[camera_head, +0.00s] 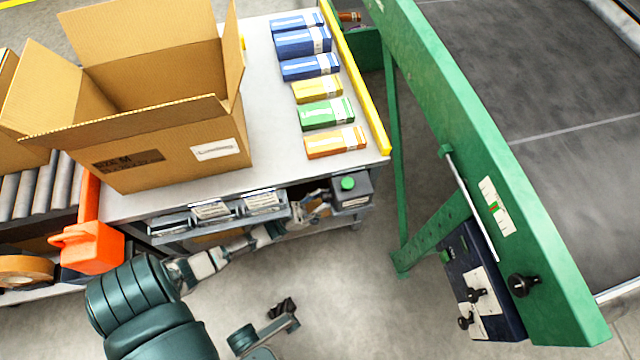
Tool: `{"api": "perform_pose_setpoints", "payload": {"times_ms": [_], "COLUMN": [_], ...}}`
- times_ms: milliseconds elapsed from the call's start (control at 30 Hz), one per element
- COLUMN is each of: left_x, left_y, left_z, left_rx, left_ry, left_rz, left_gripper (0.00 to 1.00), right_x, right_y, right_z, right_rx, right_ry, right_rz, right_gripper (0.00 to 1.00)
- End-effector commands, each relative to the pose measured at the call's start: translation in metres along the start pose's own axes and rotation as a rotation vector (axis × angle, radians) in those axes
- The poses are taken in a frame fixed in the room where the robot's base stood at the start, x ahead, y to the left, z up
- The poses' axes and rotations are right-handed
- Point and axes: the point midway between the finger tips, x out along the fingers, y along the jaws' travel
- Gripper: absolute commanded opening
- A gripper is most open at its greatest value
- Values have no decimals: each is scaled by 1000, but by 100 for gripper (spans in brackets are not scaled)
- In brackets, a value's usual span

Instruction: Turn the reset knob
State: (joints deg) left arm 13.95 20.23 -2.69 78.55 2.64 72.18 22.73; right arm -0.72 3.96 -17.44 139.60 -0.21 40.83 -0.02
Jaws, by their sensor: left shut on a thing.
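My left arm reaches right along the front of the table. What sits between the fingers is too small and hidden to make out. Black knobs show on the dark blue control panel (460,265) of the green machine: one upper (477,295), one lower (465,322). Another black knob (523,285) is on the green frame. I cannot read which is the reset knob. My right gripper is not clearly in view.
The grey table (270,150) carries an open cardboard box (180,150) and a row of small coloured cartons (325,113). The green machine frame (450,120) stands at right. An orange tape dispenser (88,247) is at left.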

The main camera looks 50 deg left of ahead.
Motion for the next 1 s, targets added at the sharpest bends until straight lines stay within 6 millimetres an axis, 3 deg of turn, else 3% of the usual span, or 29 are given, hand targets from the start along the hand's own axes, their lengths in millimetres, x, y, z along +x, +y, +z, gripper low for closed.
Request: {"api": "perform_pose_setpoints", "payload": {"times_ms": [33,67,133,467,800,1000], "left_x": [2,2,2,-1,-53,-73], "left_y": [-2,-2,-2,-1,-2,-2], "left_z": [-1,-1,-1,-1,1,1], "left_rx": [2,2,2,0,0,0], "left_ry": [3,3,4,3,0,2], "left_rz": [-2,-2,-2,-1,-3,-2], "left_gripper": [0,41,58,58,58,58], "right_x": [0,1,1,2,1,1], "right_y": [0,0,0,0,0,0], "right_z": [0,0,0,-2,-3,-3], "right_rx": [0,0,0,-3,-2,-1], "right_ry": [1,2,2,10,7,6], "right_rz": [0,0,0,0,0,-1], "right_gripper": [35,35,35,35,35,35]}}
